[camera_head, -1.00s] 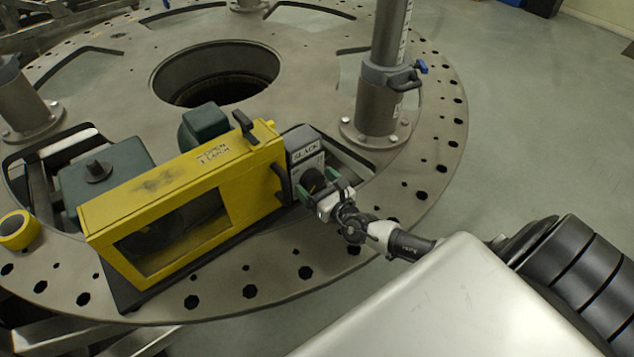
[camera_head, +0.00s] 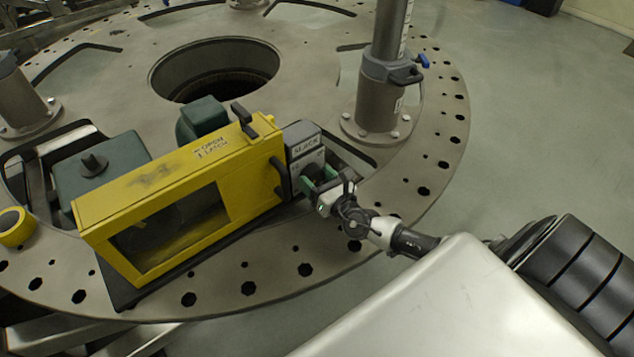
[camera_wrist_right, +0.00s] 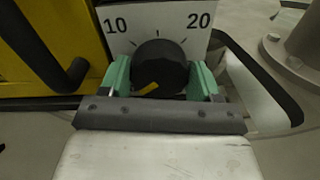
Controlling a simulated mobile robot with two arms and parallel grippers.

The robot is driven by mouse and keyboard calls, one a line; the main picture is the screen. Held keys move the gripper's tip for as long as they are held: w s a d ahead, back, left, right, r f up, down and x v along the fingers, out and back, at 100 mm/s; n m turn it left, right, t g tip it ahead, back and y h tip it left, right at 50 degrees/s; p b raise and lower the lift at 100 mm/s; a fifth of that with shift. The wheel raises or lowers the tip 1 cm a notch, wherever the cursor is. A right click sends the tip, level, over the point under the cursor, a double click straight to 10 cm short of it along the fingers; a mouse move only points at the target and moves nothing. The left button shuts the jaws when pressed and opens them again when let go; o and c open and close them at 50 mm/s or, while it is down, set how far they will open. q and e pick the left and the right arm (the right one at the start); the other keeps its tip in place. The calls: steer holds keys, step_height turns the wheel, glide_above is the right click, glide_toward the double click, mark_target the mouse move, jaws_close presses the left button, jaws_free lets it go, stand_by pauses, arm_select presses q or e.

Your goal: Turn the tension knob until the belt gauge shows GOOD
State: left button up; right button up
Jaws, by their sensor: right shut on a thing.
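The black tension knob (camera_wrist_right: 160,66) sits on a pale dial plate (camera_wrist_right: 150,22) with the numbers 10 and 20 in the right wrist view. A yellow pointer mark (camera_wrist_right: 149,89) on the knob points to the lower left. My right gripper (camera_wrist_right: 160,78) is shut on the knob, with a green finger pad on each side; it also shows in the head view (camera_head: 318,186). Above the dial, the belt gauge (camera_head: 305,146) reads SLACK in the head view. The gauge box stands at the right end of the yellow belt guard (camera_head: 180,175). My left gripper is not in view.
The guard stands on a round steel plate (camera_head: 330,262) with holes along its rim. A grey post (camera_head: 382,95) rises behind and right of the knob. A roll of yellow tape (camera_head: 14,228) lies at the left. Open floor is at the right.

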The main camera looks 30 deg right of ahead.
steer(key=m+b, duration=0.3)
steer(key=shift+f, duration=0.25)
steer(key=shift+d+r+m+b, duration=0.15)
steer(key=shift+m+b, duration=0.9)
steer(key=shift+m, duration=0.95)
steer(key=o, duration=0.9)
steer(key=s+b, duration=0.1)
steer(key=s, duration=0.2)
steer(key=s+b, duration=0.1)
steer(key=s, duration=0.2)
steer(key=s+b, duration=0.1)
steer(key=s, duration=0.3)
steer(key=shift+d, duration=0.3)
steer(key=shift+s+r, duration=0.15)
steer(key=shift+s, duration=0.25)
